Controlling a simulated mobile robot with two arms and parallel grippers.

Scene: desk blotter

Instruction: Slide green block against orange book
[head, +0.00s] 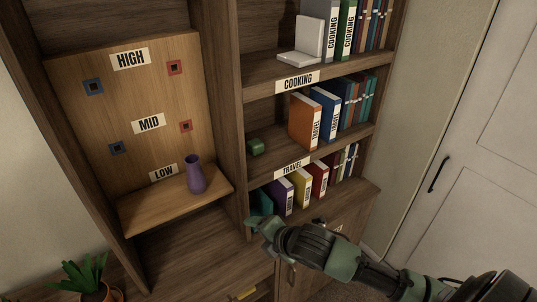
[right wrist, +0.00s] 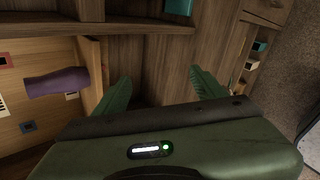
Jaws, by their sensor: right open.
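The small green block (head: 256,147) sits on the middle shelf, near its left end. The orange book (head: 303,122) stands upright on the same shelf to the right, with a bare gap between the two. My right gripper (head: 258,222) is below that shelf, in front of the lower row of books and apart from the block. In the right wrist view its two green fingers (right wrist: 160,88) are spread with nothing between them. Neither the block nor the orange book can be made out in the wrist view. My left gripper is not in view.
Blue and other books (head: 326,112) stand right of the orange one. A teal book (head: 261,202) and a purple book (head: 282,195) stand on the lower shelf near my gripper. A purple vase (head: 195,175) stands on a ledge at left. A potted plant (head: 88,280) is at lower left.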

